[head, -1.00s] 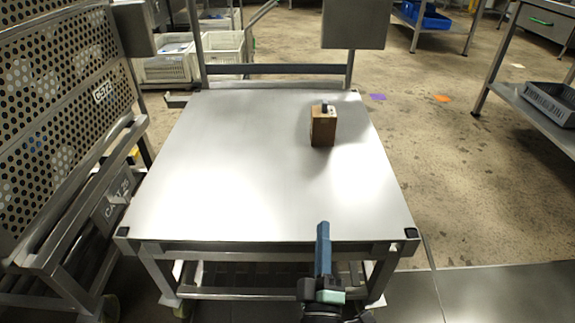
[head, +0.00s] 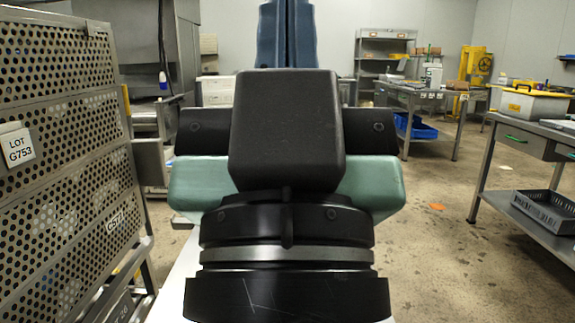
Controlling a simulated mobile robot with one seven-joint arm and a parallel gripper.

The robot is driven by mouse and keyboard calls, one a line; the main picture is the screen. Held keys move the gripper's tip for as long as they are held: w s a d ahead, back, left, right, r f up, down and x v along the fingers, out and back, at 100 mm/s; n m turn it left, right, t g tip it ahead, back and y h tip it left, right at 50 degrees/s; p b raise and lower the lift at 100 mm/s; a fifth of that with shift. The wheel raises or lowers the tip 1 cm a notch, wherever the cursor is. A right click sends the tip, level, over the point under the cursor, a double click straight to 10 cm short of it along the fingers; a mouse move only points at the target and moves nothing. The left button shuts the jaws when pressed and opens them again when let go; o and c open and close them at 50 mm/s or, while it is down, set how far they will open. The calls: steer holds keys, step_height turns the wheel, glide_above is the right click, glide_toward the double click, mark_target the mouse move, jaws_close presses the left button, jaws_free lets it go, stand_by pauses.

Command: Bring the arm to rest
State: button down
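My gripper (head: 287,30) fills the middle of the head view, raised close to the camera and pointing up. Its two blue fingers stand side by side against each other with no gap, and nothing shows between them; their tips are cut off by the top edge. The black and green gripper body and black wrist hide most of what lies behind. Only a thin pale strip of the steel table (head: 178,275) shows left of the wrist. The small brown block on that table is hidden now.
A perforated metal crate wall (head: 60,130) stands close on the left. On the right are a steel bench with a grey basket (head: 545,212) on its lower shelf and, farther back, a table with blue bins (head: 415,127) beneath. Open floor (head: 430,240) lies between.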

step_height(320, 180, up, 34)
steer(key=p, duration=3.1)
steer(key=shift+f, duration=0.2)
